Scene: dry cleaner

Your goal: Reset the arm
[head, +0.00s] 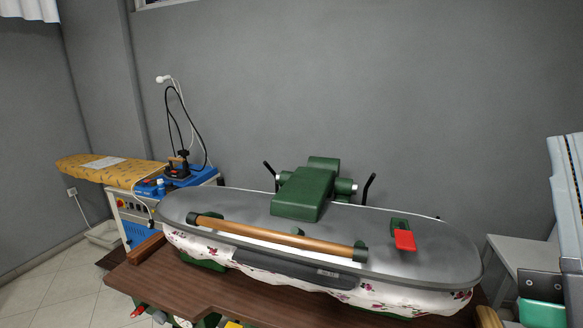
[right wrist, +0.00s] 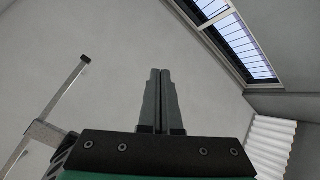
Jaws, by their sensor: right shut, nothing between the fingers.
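My right gripper (head: 568,150) stands at the right edge of the head view, partly cut off, with its grey fingers pointing up from a black bracket and green base. In the right wrist view its two fingers (right wrist: 160,75) lie side by side, shut, with nothing between them. It is apart from the pressing machine and touches nothing that I can see. My left gripper is not in view.
A pressing machine (head: 400,262) with a wooden handle bar (head: 280,237) and green head stands on a brown table (head: 190,295). An ironing board (head: 85,168) with an iron (head: 178,168) is at the left. A window (right wrist: 240,40) shows above the right gripper.

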